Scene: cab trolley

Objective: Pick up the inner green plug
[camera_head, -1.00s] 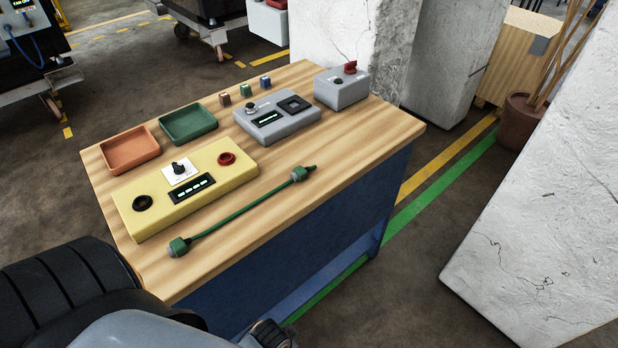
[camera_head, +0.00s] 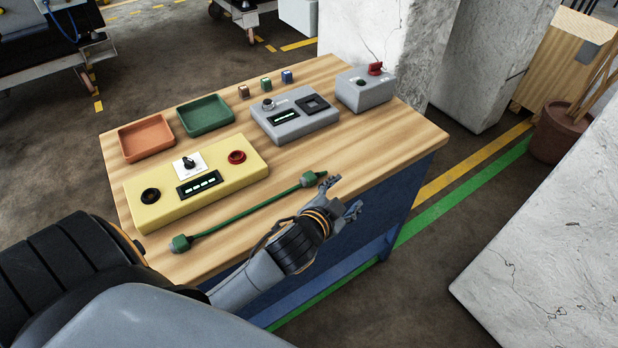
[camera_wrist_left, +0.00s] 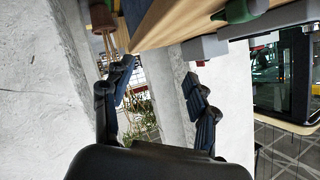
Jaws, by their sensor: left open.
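A green cable (camera_head: 246,217) lies across the front part of the wooden tabletop, with a green and grey plug at each end. One plug (camera_head: 181,243) is at the near left, the other (camera_head: 309,179) at the right by the table's front edge. My left gripper (camera_head: 347,194) is open and empty, just right of the right-hand plug and apart from it, at the front edge. In the left wrist view its two fingers (camera_wrist_left: 157,77) are spread with nothing between them; a green plug (camera_wrist_left: 238,11) shows at the top, outside them. My right gripper is not in view.
A yellow control box (camera_head: 219,193) stands behind the cable. Orange (camera_head: 127,155) and green (camera_head: 232,123) trays, small cubes and two grey boxes (camera_head: 331,119) (camera_head: 389,96) fill the back. The tabletop right of the cable is bare. A concrete pillar (camera_head: 360,35) stands behind.

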